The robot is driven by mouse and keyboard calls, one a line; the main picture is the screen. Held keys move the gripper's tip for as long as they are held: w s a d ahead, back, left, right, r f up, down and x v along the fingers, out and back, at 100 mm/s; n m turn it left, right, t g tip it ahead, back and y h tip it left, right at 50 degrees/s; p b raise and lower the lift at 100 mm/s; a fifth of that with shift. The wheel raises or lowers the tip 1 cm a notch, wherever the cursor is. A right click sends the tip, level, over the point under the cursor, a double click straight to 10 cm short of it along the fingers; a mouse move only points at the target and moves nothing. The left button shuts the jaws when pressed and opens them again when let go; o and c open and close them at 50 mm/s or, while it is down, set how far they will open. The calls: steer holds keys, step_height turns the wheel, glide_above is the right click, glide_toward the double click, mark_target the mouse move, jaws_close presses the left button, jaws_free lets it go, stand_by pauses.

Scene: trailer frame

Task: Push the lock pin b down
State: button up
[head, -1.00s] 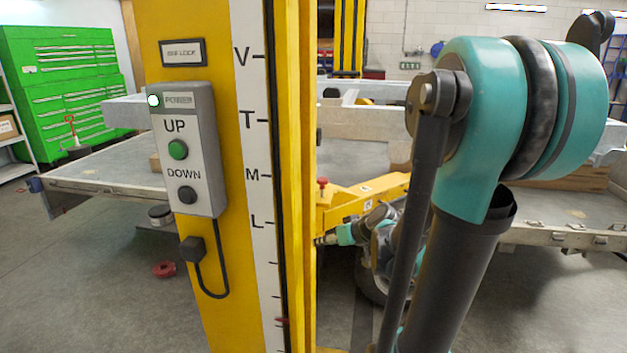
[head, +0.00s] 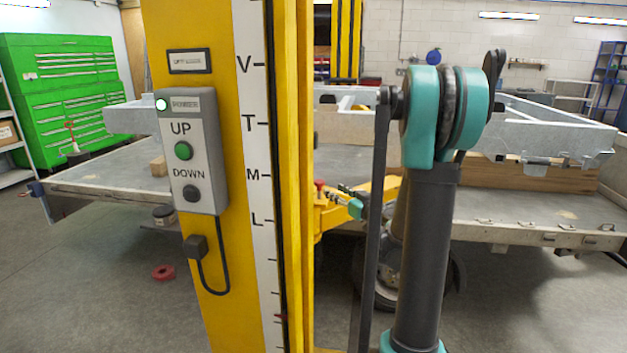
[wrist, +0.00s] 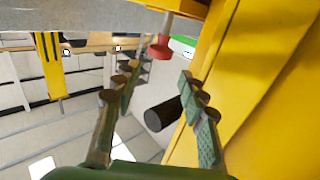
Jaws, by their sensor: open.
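A red-headed pin (head: 320,185) stands upright on the yellow lift arm (head: 335,214), just right of the yellow post. No letter shows on it, so I cannot tell whether it is lock pin b. In the wrist view, which looks upside down, the red head (wrist: 160,48) hangs beyond my fingertips, near the middle top. My gripper (wrist: 158,78) is open, with its two padded fingers apart and nothing held. In the head view, my gripper (head: 345,192) is small, close to the pin on its right and partly unclear against the yellow arm.
The yellow post (head: 233,325) carries a grey control box (head: 205,150) with UP and DOWN buttons. A grey trailer frame (head: 520,130) lies behind my arm. In the wrist view, a dark cylinder (wrist: 163,113) shows between the fingers and a yellow surface (wrist: 235,85) fills the right.

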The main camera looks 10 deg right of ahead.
mark_target(319, 185)
steer(key=x, duration=1.4)
jaws_close()
